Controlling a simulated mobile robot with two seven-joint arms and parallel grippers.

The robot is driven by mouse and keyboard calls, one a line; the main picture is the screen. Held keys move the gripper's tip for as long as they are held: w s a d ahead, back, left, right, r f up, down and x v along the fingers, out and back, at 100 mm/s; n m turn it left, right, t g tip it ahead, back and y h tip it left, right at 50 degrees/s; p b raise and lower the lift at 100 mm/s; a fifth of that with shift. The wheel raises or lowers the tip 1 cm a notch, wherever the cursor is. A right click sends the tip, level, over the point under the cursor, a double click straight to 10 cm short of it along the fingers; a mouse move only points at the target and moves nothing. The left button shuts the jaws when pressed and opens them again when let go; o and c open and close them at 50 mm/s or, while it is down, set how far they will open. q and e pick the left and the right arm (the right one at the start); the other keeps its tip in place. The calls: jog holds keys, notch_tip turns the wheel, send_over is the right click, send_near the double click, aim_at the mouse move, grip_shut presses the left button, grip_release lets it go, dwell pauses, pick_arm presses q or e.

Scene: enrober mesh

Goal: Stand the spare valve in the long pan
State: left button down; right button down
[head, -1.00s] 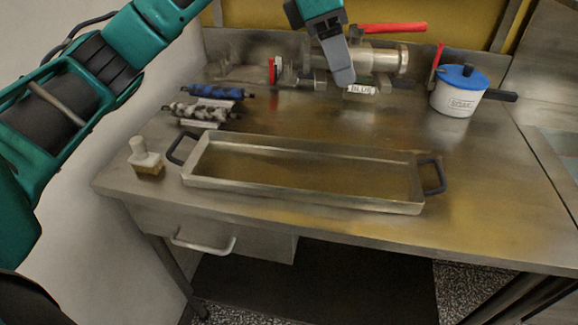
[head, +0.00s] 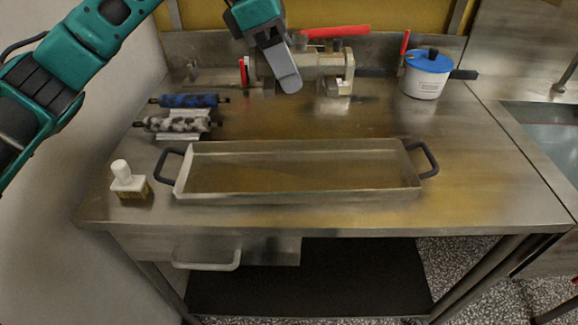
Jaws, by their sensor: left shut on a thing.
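The valve (head: 330,63), a silver metal body with a long red lever, is at the back of the steel counter. My left gripper (head: 290,82) is shut on it, with a grey finger in front of its left part. The finger hides the grip, and I cannot tell how far the valve is above the counter. The long pan (head: 290,193) is a shallow rectangular metal tray with dark handles at both ends. It lies empty at the middle front of the counter, nearer than the valve. My right gripper is not in view.
A white pot with a blue lid (head: 427,85) stands at the back right. Blue and mottled rollers (head: 188,101) lie on a rack at the left. A white-handled brush (head: 128,184) stands left of the pan. A small red handle (head: 244,71) is behind. The right counter is clear.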

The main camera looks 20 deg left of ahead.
pick_arm(q)
send_over(295, 175)
jog(key=a, duration=0.2)
jog(key=f, duration=1.3)
jog(key=shift+s+d+f+b, duration=0.2)
jog(key=shift+d+f+b, duration=0.05)
jog(key=shift+f+b, duration=0.1)
jog(key=shift+f, duration=2.55)
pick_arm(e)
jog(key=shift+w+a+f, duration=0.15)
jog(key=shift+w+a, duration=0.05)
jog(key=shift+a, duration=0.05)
pick_arm(q)
jog(key=shift+f, duration=0.15)
jog(key=shift+c, duration=2.2)
grip_release()
